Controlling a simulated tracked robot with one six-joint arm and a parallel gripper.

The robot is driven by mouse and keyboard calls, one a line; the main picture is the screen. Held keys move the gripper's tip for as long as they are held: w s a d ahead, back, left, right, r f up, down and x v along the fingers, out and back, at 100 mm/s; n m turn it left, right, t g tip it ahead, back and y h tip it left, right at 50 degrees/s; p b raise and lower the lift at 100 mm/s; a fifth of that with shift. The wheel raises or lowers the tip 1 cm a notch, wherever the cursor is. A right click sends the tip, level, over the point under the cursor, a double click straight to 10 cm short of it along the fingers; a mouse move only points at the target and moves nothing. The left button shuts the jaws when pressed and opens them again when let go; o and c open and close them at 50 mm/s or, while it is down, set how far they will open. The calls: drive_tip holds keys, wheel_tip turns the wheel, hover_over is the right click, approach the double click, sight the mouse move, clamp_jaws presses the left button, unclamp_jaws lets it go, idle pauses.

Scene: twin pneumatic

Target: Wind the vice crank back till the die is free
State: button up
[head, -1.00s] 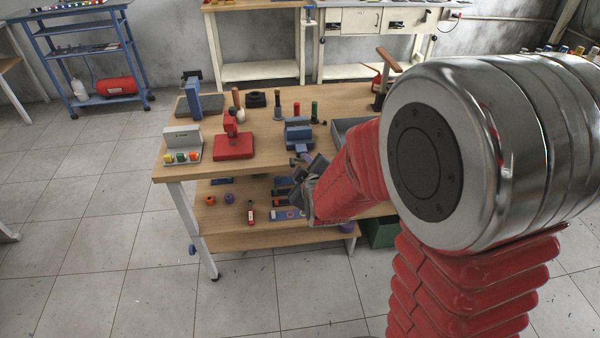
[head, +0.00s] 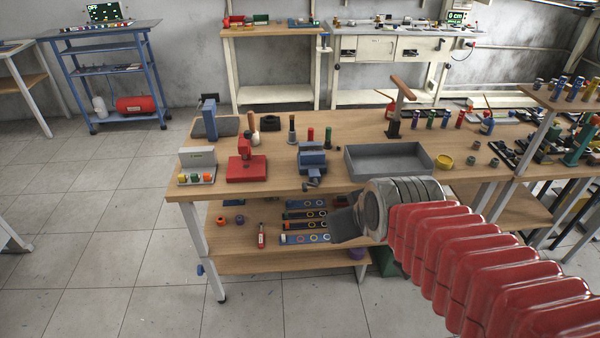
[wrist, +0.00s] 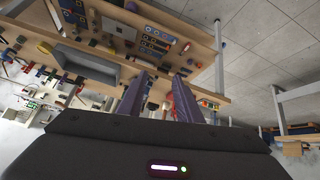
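A blue vice (head: 312,160) stands on the wooden bench top (head: 270,186) near its front edge. Its crank (head: 311,183) juts toward me at the bench's front edge. The die is too small or hidden to make out in the vice jaws. My gripper (head: 343,224) is apart from the crank, below and to its right, in front of the lower shelf. In the wrist view the two purple-grey fingers (wrist: 160,80) are spread apart with nothing held between them.
A grey tray (head: 388,162) stands right of the vice, and a red press (head: 246,168) stands left of it. A box with coloured buttons (head: 197,166) is at the left end. The lower shelf (head: 262,262) holds blue strips (head: 306,239). The floor in front is clear.

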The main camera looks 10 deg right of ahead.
drive_tip(key=s+d+r+m+g, duration=0.1)
drive_tip(key=s+m+g, duration=0.1)
drive_tip(key=s, duration=0.8)
drive_tip(key=shift+d+r+m, duration=0.25)
drive_tip(key=shift+r+m, duration=0.1)
drive_tip(key=shift+m, duration=0.05)
